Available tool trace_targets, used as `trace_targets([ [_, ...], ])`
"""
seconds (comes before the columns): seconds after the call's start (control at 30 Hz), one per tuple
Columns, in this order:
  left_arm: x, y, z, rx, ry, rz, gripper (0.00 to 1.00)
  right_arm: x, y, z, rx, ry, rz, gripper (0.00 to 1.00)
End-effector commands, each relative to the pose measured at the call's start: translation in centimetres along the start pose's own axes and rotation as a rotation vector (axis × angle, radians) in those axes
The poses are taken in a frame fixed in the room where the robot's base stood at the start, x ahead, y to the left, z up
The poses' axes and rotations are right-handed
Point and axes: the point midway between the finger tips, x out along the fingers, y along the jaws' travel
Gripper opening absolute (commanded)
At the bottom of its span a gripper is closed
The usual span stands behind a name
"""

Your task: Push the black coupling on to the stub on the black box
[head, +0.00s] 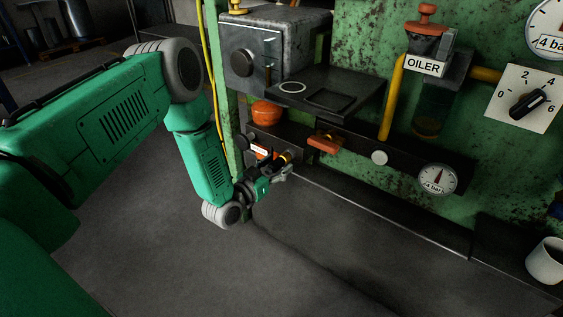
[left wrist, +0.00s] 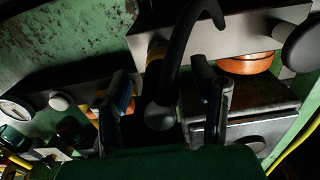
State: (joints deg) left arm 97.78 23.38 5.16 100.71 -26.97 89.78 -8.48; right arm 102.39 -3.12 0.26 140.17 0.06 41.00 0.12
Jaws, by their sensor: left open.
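The black box (head: 262,150), with a white label and a round knob, is low on the green panel. A short stub with a yellow-orange band (head: 286,157) sticks out of its right side; the band also shows in the left wrist view (left wrist: 155,52). My left gripper (head: 284,173) is just below and beside the stub, its fingers apart. In the left wrist view, a curved black hose-like piece (left wrist: 178,45) runs down between the fingers; it may belong to the black coupling. The coupling's exact place is unclear, and I cannot tell whether it touches the stub.
An orange dome (head: 266,114) is above the box, and an orange handle (head: 326,142) is to its right. A grey box with a shelf (head: 330,92) juts out above. A gauge (head: 437,180) and a white mug (head: 545,260) are further right. The floor below is clear.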

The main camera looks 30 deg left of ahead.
Motion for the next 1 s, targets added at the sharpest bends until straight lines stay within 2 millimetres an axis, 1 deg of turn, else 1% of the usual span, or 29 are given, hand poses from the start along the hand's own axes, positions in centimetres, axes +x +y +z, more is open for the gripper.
trace_targets([
  [0.03,-1.1,-0.1,0.1,-0.001,-0.004,-0.002,0.53,0.0,0.0,0.0,0.0,0.0,0.0,0.53],
  [0.2,-4.9,0.0,0.2,-0.001,-0.005,-0.001,0.53,0.0,0.0,0.0,0.0,0.0,0.0,0.53],
  [0.3,-6.8,-0.1,0.2,-0.001,-0.005,-0.002,0.53,0.0,0.0,0.0,0.0,0.0,0.0,0.53],
  [0.43,-8.6,-0.1,0.2,0.0,-0.004,-0.001,0.53,0.0,0.0,-0.1,0.0,0.0,0.0,0.53],
  [0.6,-9.6,-0.1,0.2,0.0,-0.002,-0.001,0.53,0.0,0.0,-0.1,0.0,0.0,0.0,0.53],
  [1.0,-9.7,-0.1,0.1,0.0,-0.001,-0.001,0.53,0.0,0.0,-0.1,0.0,0.0,0.0,0.53],
])
